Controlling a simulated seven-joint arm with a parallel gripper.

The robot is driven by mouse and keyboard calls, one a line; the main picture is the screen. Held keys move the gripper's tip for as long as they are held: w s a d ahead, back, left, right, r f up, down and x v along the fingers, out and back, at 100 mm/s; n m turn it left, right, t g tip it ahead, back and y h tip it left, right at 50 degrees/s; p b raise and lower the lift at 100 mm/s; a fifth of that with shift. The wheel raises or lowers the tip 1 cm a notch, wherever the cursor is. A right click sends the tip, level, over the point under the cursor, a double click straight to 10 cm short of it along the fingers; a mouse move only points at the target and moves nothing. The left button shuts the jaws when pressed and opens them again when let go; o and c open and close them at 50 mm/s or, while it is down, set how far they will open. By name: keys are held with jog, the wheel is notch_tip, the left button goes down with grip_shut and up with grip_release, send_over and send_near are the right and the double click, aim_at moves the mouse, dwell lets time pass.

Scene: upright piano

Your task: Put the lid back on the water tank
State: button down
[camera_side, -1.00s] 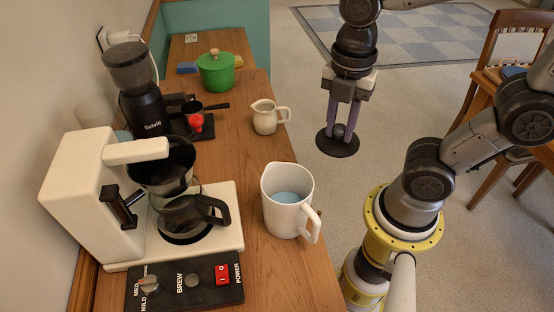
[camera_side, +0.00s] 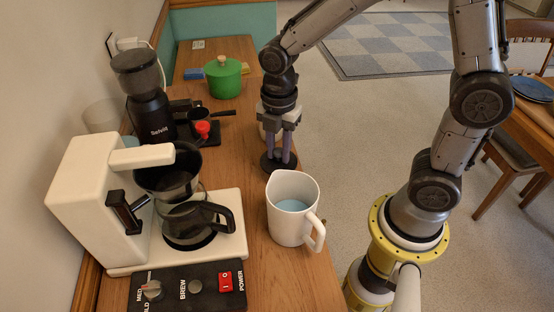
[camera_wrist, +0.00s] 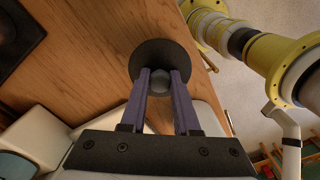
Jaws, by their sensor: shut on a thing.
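My gripper (camera_side: 279,152) points down over the right side of the wooden counter, shut on the knob of a round black lid (camera_side: 268,164). In the wrist view my gripper (camera_wrist: 159,82) has its two purple fingers either side of the grey knob, with the lid's disc (camera_wrist: 158,54) beyond them. The white coffee machine (camera_side: 90,190) stands at the left, apart from the lid. No tank opening shows clearly.
A white pitcher (camera_side: 291,232) with bluish water stands just in front of the lid. A black grinder (camera_side: 150,118), a green pot (camera_side: 223,80) and a glass carafe (camera_side: 188,222) stand on the counter.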

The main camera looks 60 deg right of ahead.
aim_at(277, 159)
jog(key=shift+w+f, duration=0.15)
jog(key=shift+f, duration=0.75)
jog(key=shift+w+f, duration=0.1)
jog(key=shift+f, duration=0.8)
jog(key=shift+f, duration=0.1)
jog(key=c, duration=0.7)
grip_release()
jog(key=shift+o, duration=0.2)
